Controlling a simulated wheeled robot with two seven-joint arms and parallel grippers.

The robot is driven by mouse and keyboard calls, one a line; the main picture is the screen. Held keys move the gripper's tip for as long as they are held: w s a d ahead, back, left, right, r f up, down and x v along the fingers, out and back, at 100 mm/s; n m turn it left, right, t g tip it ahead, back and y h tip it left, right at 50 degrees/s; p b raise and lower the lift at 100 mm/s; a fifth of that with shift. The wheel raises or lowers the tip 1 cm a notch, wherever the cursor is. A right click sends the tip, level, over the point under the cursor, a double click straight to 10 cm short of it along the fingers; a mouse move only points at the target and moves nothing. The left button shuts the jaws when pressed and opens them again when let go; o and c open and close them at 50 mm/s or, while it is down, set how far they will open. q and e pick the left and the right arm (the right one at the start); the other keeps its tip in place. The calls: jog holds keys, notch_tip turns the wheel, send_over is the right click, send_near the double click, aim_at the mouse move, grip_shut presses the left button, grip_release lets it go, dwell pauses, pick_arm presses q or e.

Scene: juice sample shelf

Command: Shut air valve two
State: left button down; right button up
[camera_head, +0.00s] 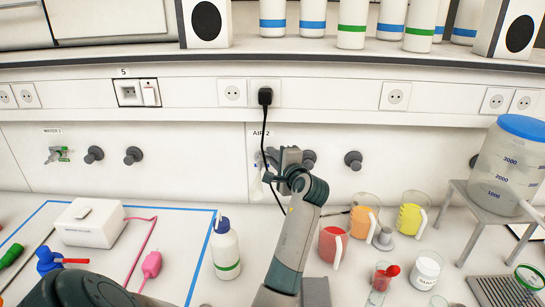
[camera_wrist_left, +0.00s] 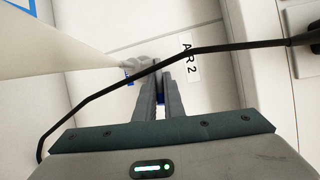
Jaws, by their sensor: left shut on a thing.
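The air valve two sits on the white wall panel under the label AIR 2 (camera_head: 261,133). Its grey body (camera_wrist_left: 138,62) shows in the left wrist view beside the label (camera_wrist_left: 190,58), with a pale tapered spout (camera_wrist_left: 50,48) reaching left. My left gripper (camera_head: 284,158) is at the valve in the head view and covers most of it. In the left wrist view its fingers (camera_wrist_left: 161,92) are close together, with a little blue between them, and shut on the valve's handle. The handle is mostly hidden, so its angle cannot be told. My right gripper is not in view.
A black cable (camera_head: 264,150) hangs from the socket plug and passes close in front of the valve and fingers. A white bottle (camera_head: 225,253) stands left of my forearm. Red (camera_head: 332,243), orange (camera_head: 363,222) and yellow (camera_head: 411,218) jugs stand to its right.

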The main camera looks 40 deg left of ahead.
pick_arm(q)
jog(key=n+g, duration=0.1)
jog(key=n+g+b, duration=0.1)
jog(key=w+g+y+b, duration=0.1)
jog(key=shift+a+n+g, duration=0.25)
jog(key=shift+n+g, duration=0.15)
jog(key=shift+s, duration=0.1)
jog(key=c, duration=2.1)
grip_release()
